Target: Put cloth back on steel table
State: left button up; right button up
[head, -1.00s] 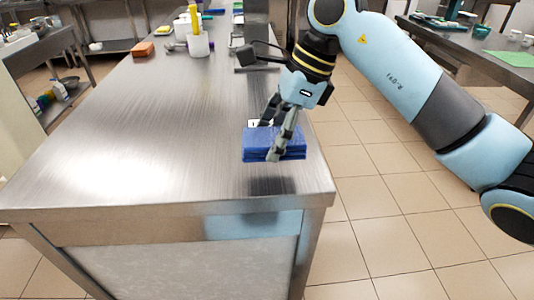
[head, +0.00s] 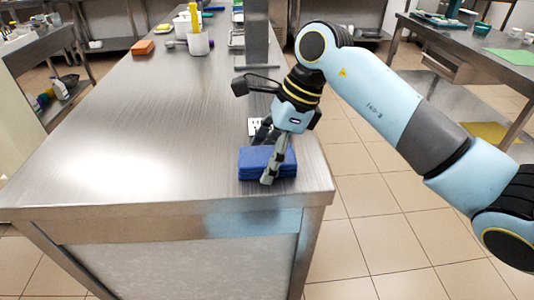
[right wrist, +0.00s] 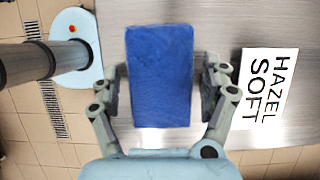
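The blue folded cloth (head: 262,155) lies flat on the steel table (head: 140,130), near its front right corner. My right gripper (head: 272,165) points down over the cloth, with its fingers at the cloth's sides. In the right wrist view the cloth (right wrist: 160,75) is between the two fingers (right wrist: 161,90), with a narrow gap on each side, so the gripper looks open around it. My left gripper is not in view.
A white card reading "HAZEL SOFT" (right wrist: 264,88) lies beside the cloth. A white cup with yellow-handled tools (head: 198,43) and an orange block (head: 143,47) stand farther back. A steel post (head: 257,35) rises at the right edge. The table's middle and left are clear.

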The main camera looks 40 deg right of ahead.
jog(key=shift+o, duration=0.5)
jog(key=shift+r, duration=0.1)
jog(key=shift+r, duration=0.25)
jog(key=v, duration=1.1)
jog(key=shift+s+d+r, duration=0.15)
jog(key=shift+r, duration=0.1)
